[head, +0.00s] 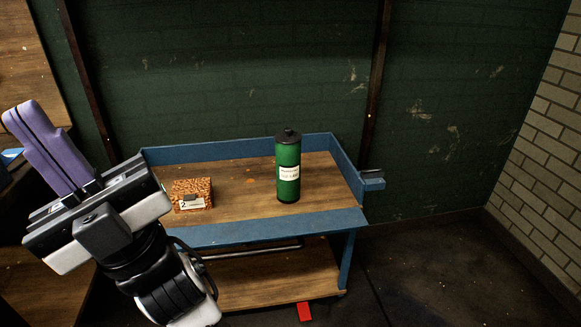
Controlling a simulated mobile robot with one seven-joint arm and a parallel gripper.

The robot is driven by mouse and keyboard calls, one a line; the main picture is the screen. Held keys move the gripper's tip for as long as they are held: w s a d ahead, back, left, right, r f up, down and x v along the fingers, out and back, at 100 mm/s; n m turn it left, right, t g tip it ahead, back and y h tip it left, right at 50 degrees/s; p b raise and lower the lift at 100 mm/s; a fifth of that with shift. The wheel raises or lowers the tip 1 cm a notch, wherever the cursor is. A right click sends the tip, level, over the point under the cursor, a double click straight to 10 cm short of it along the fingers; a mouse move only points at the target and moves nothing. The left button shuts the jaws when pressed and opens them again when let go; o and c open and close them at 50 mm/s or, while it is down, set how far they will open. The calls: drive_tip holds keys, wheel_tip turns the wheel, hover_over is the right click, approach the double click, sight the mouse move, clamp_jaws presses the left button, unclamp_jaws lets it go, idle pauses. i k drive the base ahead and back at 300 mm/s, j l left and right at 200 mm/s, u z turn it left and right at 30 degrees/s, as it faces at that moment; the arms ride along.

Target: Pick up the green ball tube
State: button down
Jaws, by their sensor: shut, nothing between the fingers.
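The green ball tube (288,171) stands upright on the top shelf of a blue-framed wooden cart (236,175). It has a dark lid and a white label, and it is right of the shelf's middle. My gripper (24,112) is at the left of the head view, well left of the tube and apart from it. Its purple fingers are together, pointing up and left, with nothing between them.
An orange-brown speckled box (192,194) with a white label sits on the cart's left side. Raised blue edges surround the shelf. A red object (304,312) lies low by the cart's front. A green wall (240,70) stands behind, and the floor right of the cart is clear.

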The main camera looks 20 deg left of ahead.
sight(288, 157)
drive_tip(key=i+l+u, duration=0.1)
drive_tip(key=i, duration=0.55)
drive_tip(key=i+l+u, duration=0.1)
drive_tip(key=i, duration=0.55)
drive_tip(key=l+u, duration=0.1)
drive_tip(key=u, duration=1.9)
drive_tip(key=i+l, duration=0.05)
